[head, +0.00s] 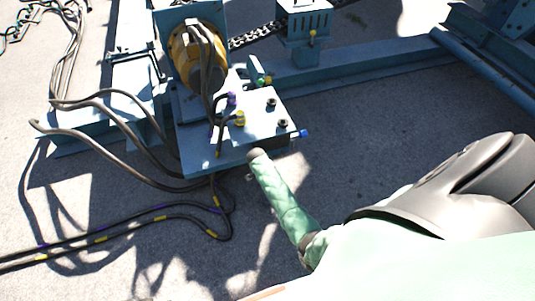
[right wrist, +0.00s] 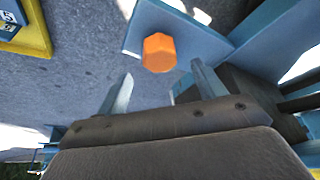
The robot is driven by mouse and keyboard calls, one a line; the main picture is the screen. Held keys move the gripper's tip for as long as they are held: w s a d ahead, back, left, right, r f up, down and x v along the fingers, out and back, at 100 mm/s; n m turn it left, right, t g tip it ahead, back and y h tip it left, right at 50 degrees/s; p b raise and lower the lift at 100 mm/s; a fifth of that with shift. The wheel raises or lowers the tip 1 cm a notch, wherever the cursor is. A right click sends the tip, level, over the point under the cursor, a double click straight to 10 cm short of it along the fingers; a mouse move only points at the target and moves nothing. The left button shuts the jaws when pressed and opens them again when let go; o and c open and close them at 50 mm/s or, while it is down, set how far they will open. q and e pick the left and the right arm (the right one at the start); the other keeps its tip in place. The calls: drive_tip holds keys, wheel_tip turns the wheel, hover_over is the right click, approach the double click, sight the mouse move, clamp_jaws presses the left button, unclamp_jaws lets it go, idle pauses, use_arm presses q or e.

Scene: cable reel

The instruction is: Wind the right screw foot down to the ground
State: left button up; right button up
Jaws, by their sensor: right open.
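An orange hexagonal head (right wrist: 158,52), which looks like the top of the screw foot, shows in the right wrist view against a blue plate (right wrist: 150,22). My right gripper (right wrist: 163,88) is open, one finger to either side below the head in the picture. The fingers look empty and apart from the head. The foot's lower end and its gap to the ground are hidden. In the head view my right gripper and the orange head cannot be made out. My left gripper is in neither view.
The blue reel frame (head: 365,82) crosses the head view, with a yellow motor (head: 183,62) and a valve plate (head: 225,150). Black hoses (head: 110,235) loop over the ground at left. Bare concrete (head: 400,135) lies right of the plate. A yellow edge (right wrist: 35,40) shows in the wrist view.

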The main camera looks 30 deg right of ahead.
drive_tip(key=shift+v, duration=0.85)
